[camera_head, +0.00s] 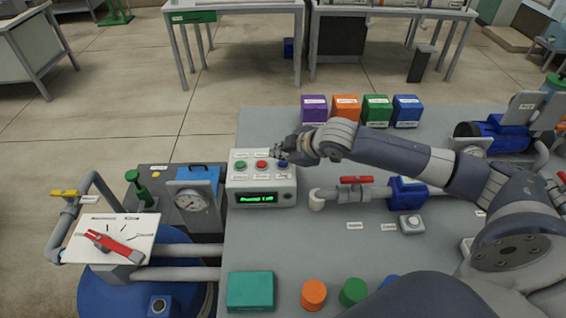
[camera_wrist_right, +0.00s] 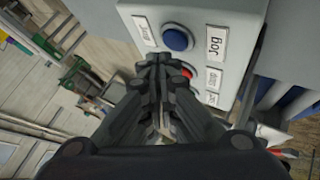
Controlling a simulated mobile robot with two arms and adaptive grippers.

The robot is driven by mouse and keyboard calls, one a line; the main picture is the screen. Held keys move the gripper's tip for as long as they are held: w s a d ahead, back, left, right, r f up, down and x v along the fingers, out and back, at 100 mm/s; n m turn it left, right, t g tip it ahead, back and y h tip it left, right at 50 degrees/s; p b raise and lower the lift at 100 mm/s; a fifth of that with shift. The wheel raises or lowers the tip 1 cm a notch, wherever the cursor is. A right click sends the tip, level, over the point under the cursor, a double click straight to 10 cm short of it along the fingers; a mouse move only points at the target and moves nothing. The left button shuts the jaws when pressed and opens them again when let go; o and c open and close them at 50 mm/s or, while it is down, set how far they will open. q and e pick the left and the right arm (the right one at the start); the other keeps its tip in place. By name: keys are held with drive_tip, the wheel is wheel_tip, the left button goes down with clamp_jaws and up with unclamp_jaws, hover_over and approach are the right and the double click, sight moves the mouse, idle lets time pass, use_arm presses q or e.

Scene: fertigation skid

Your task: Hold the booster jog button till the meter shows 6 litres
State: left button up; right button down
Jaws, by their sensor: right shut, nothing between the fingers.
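The grey control box (camera_head: 262,183) stands at the left edge of the grey bench top. Its top carries a green button (camera_head: 240,164), a red button (camera_head: 261,165) and a blue button (camera_head: 283,164). In the right wrist view the blue button (camera_wrist_right: 177,38) sits beside a "Jog" label (camera_wrist_right: 215,43). The lit green display (camera_head: 257,198) on the box front is too small to read surely. My right gripper (camera_head: 279,153) is shut and empty, close to the blue button. In the wrist view its tips (camera_wrist_right: 160,62) lie below that button and partly hide the red one; contact cannot be told.
A round dial gauge (camera_head: 192,200) stands left of the box. Pipework with a red-handled valve (camera_head: 357,180) and a small white-button box (camera_head: 411,224) lie to the right. Purple, orange, green and blue boxes (camera_head: 406,111) stand behind my arm. A teal box (camera_head: 250,291) is in front.

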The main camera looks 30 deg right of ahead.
drive_tip(key=shift+f, duration=0.15)
drive_tip(key=shift+f, duration=0.3)
drive_tip(key=shift+f, duration=0.45)
idle(7.1)
